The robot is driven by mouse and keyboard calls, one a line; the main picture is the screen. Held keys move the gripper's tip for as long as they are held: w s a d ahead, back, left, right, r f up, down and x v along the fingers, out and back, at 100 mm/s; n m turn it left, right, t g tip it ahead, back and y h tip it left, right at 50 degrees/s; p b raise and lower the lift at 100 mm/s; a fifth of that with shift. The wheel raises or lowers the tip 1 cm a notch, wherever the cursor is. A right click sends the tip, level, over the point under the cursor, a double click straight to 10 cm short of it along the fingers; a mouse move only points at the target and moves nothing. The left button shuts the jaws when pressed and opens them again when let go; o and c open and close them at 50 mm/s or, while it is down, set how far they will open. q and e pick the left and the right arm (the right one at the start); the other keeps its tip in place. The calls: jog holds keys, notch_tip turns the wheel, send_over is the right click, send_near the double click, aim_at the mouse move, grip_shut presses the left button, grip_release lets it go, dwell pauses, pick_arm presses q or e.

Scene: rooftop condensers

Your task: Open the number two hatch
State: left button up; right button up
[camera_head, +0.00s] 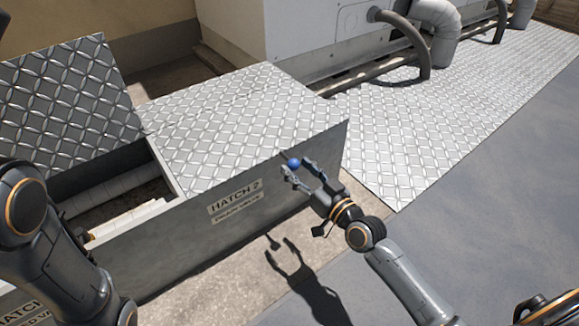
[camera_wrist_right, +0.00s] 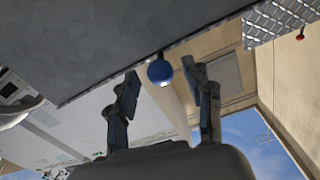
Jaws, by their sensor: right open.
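The number two hatch (camera_head: 235,115) is a shut diamond-plate lid on a grey box, over a label (camera_head: 235,197) reading HATCH 2, DRAIN VALVE. A blue ball-shaped knob (camera_head: 293,163) is at the lid's front edge, right of the label. My right gripper (camera_head: 297,170) is open, its fingertips at either side of the knob in this view. In the right wrist view the blue knob (camera_wrist_right: 159,70) appears between and slightly beyond the two open fingers (camera_wrist_right: 162,84); I cannot tell whether they touch it. My left arm shows at the left, but its gripper is out of view.
Left of hatch two, another diamond-plate lid (camera_head: 68,100) stands raised over an open compartment with pipes (camera_head: 110,190) inside. A white condenser unit (camera_head: 290,30) with grey hoses stands behind. Diamond-plate flooring (camera_head: 440,110) and clear grey roof (camera_head: 500,200) lie to the right.

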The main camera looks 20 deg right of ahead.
jog(key=shift+b+x, duration=0.6)
jog(key=shift+x, duration=1.4)
grip_shut()
